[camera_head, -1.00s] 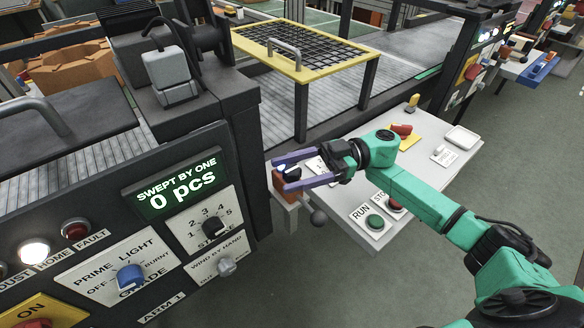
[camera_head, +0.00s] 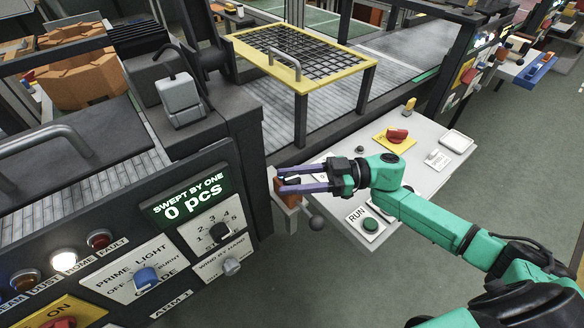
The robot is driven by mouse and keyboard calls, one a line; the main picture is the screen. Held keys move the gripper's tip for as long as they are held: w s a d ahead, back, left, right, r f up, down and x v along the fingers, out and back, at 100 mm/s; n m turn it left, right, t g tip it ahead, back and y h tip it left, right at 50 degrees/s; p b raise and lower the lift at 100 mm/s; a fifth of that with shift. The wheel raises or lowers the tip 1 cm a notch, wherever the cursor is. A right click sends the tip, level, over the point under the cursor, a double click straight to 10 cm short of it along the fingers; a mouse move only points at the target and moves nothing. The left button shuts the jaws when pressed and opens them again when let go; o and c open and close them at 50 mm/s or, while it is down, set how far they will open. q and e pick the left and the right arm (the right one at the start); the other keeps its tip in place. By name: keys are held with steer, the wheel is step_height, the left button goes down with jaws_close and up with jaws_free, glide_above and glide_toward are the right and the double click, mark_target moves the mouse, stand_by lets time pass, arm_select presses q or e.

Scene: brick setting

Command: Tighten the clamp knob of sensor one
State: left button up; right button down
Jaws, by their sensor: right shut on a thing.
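The sensor is a small orange-brown block (camera_head: 279,196) on a light post at the corner of the console, in the head view. Its dark clamp knob (camera_head: 291,179) shows in part between the purple fingers of my right gripper (camera_head: 283,179). The gripper reaches in from the right, its fingers level, one on each side of the knob, and is shut on it. The fingers hide most of the knob, so its turn angle cannot be read. No label on the sensor is readable. My left gripper is not in view.
The console top (camera_head: 335,229) has a green RUN button (camera_head: 371,224) and a red switch (camera_head: 397,135) on a yellow plate. A grey ball-ended lever (camera_head: 317,222) sits just below the gripper. A yellow-framed mesh guard (camera_head: 300,60) stands behind. The display (camera_head: 185,201) reads 0 pcs.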

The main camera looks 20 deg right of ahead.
steer(key=m+t+h+p, duration=0.1)
steer(key=m+t+p, duration=0.1)
steer(key=t+p, duration=0.1)
steer(key=m+t+h+p, duration=0.2)
steer(key=m+t+p, duration=0.1)
steer(key=p, duration=0.1)
steer(key=m+t+h+p, duration=0.2)
steer(key=t+p, duration=0.2)
steer(key=shift+r, duration=0.35)
steer(key=m+t+h+p, duration=0.1)
steer(key=m+t+h, duration=0.1)
steer(key=h, duration=0.1)
steer(key=shift+f+m+t+h+p, duration=0.15)
steer(key=shift+m+t+h+p, duration=0.15)
steer(key=shift+m+p, duration=0.1)
steer(key=shift+f+m+t+h+p, duration=0.1)
steer(key=shift+m+t+h+p, duration=0.25)
steer(key=shift+m+t+h, duration=0.9)
steer(key=shift+g+h, duration=0.35)
steer(key=shift+h, duration=0.2)
steer(key=shift+c, duration=1.9)
jaws_free()
steer(key=shift+s+f, duration=0.1)
steer(key=shift+s+d, duration=0.1)
steer(key=shift+s, duration=0.2)
steer(key=b+v, duration=0.3)
steer(key=v, duration=1)
steer(key=shift+s, duration=0.3)
